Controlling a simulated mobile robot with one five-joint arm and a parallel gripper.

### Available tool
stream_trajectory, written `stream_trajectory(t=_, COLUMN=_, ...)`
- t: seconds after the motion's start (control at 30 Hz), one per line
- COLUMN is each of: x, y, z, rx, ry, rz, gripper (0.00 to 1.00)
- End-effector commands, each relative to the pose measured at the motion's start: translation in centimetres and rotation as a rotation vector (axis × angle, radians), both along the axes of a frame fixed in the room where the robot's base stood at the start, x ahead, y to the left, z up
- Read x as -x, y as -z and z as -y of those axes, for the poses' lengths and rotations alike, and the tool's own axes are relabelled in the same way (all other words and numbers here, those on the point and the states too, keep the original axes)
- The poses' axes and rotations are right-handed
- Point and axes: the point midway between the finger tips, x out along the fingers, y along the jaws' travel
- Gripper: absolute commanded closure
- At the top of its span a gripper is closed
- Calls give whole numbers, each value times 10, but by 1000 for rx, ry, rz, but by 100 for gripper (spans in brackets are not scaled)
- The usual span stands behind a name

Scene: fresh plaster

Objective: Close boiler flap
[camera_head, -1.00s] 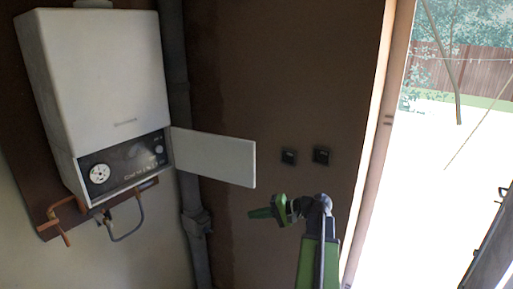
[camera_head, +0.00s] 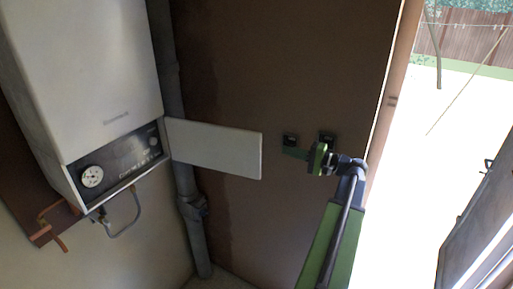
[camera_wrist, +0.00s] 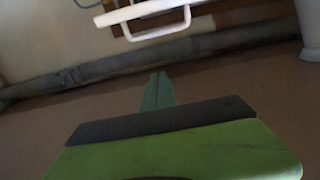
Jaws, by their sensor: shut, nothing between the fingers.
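The white boiler (camera_head: 85,75) hangs on the wall at the upper left in the head view. Its flap (camera_head: 215,148) stands open, swung out to the right from the dark control panel (camera_head: 125,160), which is uncovered. My gripper (camera_head: 285,151) is shut and empty, just right of the flap's free edge in the picture, with a small gap showing. In the wrist view my gripper (camera_wrist: 160,78) points toward the grey pipe, and the white flap (camera_wrist: 145,12) shows edge-on at the top, beyond the fingertips.
A grey vertical pipe (camera_head: 183,180) runs beside the boiler. Copper pipes (camera_head: 50,225) and a thin looped pipe hang beneath it. A bright open doorway (camera_head: 440,150) is at the right.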

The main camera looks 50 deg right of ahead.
Motion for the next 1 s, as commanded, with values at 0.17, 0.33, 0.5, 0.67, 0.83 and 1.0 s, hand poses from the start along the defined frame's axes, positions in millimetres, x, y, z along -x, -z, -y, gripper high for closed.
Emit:
stream_trajectory(t=0.17, x=-17, y=0, z=-7, rx=0, ry=-7, rz=0, gripper=100)
stream_trajectory(t=0.33, x=-53, y=0, z=-19, rx=0, ry=-12, rz=-1, gripper=100)
stream_trajectory(t=0.5, x=-90, y=1, z=-29, rx=0, ry=-13, rz=-1, gripper=100)
stream_trajectory(t=0.67, x=-90, y=1, z=-50, rx=0, ry=-9, rz=-1, gripper=100)
stream_trajectory(t=0.83, x=-80, y=0, z=-64, rx=0, ry=-11, rz=-1, gripper=100)
stream_trajectory(t=1.0, x=-78, y=1, z=-67, rx=0, ry=-12, rz=-1, gripper=100)
